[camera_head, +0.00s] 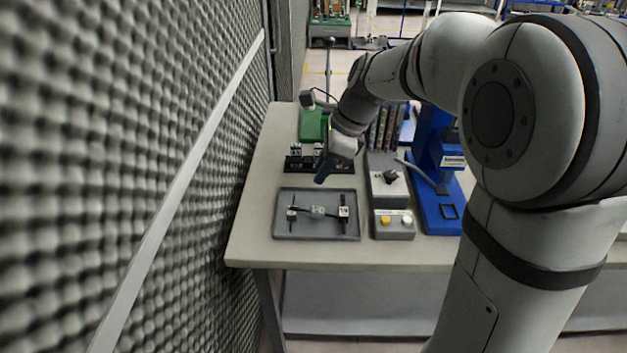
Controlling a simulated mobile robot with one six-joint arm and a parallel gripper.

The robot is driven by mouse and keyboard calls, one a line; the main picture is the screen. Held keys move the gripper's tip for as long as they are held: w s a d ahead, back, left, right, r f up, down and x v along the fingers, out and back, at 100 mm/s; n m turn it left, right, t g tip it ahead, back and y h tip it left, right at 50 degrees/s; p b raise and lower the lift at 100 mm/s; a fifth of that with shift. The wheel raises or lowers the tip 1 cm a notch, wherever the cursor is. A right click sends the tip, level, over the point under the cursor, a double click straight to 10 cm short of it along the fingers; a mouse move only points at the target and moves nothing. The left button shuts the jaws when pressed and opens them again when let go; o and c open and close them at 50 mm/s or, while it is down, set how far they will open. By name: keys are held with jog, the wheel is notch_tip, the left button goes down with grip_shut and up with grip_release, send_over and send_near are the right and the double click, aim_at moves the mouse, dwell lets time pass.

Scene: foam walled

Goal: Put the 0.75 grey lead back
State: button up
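A grey tray (318,234) lies at the front left of the table. On it are small dark pieces with white labelled blocks: a left one (292,212), a middle one (318,211) and a right one (344,212). The labels are too small to read, so I cannot tell which is the 0.75 grey lead. A black rack (295,165) behind the tray holds small pieces with white tops. My gripper (322,174) points down at the rack's middle, behind the tray, and hides part of the rack. Its fingers are too small and dark to show whether they are open or hold something.
A grey box with a black knob (390,178), a two-button box (393,224) and a blue stand (436,205) fill the right side. A green block (312,124) and a dark upright camera-like piece (307,99) stand behind. A foam wall (130,130) rises close on the left.

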jog(key=s+d+f+n+t+h, duration=0.1)
jog(key=s+d+n+h, duration=0.1)
jog(key=s+d+n, duration=0.4)
jog(key=s+d+f+n+t+h, duration=0.1)
jog(key=s+d+n+h, duration=0.1)
jog(key=s+d+n, duration=0.5)
jog(key=s+n, duration=0.5)
jog(key=s, duration=0.1)
jog(key=shift+d, duration=0.15)
notch_tip(320, 180, up, 2)
jog(key=shift+r+p, duration=0.1)
jog(key=shift+p, duration=1)
